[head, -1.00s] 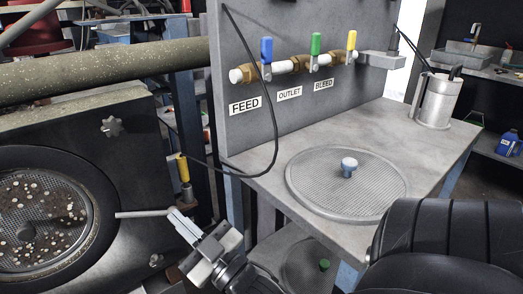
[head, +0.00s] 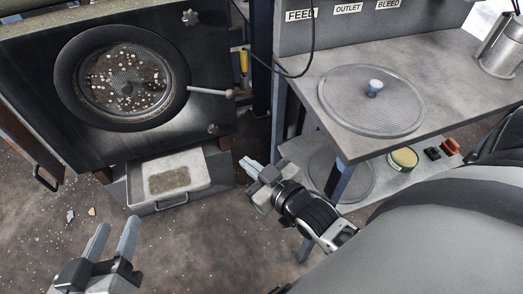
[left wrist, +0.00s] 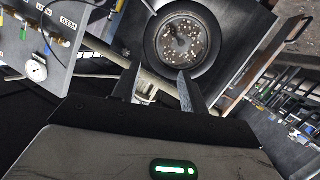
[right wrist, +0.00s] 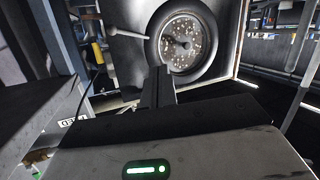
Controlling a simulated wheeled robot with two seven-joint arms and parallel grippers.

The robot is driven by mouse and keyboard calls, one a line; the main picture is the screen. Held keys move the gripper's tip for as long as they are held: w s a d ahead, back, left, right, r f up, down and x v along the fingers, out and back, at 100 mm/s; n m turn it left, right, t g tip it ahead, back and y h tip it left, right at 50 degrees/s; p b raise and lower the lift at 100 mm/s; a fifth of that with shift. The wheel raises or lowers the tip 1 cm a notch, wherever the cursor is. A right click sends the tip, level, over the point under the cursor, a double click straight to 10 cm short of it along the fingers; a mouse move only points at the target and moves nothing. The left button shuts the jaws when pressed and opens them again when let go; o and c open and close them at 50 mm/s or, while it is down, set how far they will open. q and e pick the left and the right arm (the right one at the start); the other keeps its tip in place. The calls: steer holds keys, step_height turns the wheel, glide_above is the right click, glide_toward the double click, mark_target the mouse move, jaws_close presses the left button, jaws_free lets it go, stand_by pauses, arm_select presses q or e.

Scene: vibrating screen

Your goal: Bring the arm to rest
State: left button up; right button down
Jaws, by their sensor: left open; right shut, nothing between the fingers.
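My left gripper (head: 112,240) is at the lower left of the head view, fingers apart and empty, above the floor in front of the machine. Its fingers also show in the left wrist view (left wrist: 158,88), pointing toward the round screen port. My right gripper (head: 250,167) is near the middle of the head view, fingers together with nothing between them. It is between the machine and the workbench, apart from both. In the right wrist view its closed fingers (right wrist: 158,85) point toward the port. The round port (head: 125,82) holds a mesh with pale bits on it.
A tray (head: 190,192) with a brown patch sits below the port. A lever (head: 208,91) sticks out to the right of the port. The workbench (head: 430,75) carries a round mesh screen (head: 345,105); its lower shelf holds a round tin (head: 403,158). The floor at the lower middle is clear.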

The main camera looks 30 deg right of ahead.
arm_select(q)
steer(key=shift+s+r, duration=0.35)
steer(key=shift+s, duration=0.1)
arm_select(e)
steer(key=shift+s+a+f+g, duration=0.2)
steer(key=shift+s+g, duration=0.1)
steer(key=shift+s, duration=0.35)
arm_select(q)
steer(key=s+a+f+g+y, duration=0.1)
steer(key=a+f+y, duration=0.1)
steer(key=f, duration=0.6)
steer(key=s+a+f+g+y, duration=0.1)
steer(key=a+f+y, duration=0.1)
steer(key=a+f, duration=0.2)
step_height(320, 180, down, 4)
steer(key=shift+a+r, duration=0.15)
arm_select(e)
steer(key=s+a+f+g+y, duration=0.1)
steer(key=s+a+f+g, duration=0.3)
steer(key=s, duration=0.3)
steer(key=shift+s+a+f+m, duration=0.2)
steer(key=shift+a+f+m, duration=0.1)
steer(key=shift+a, duration=0.25)
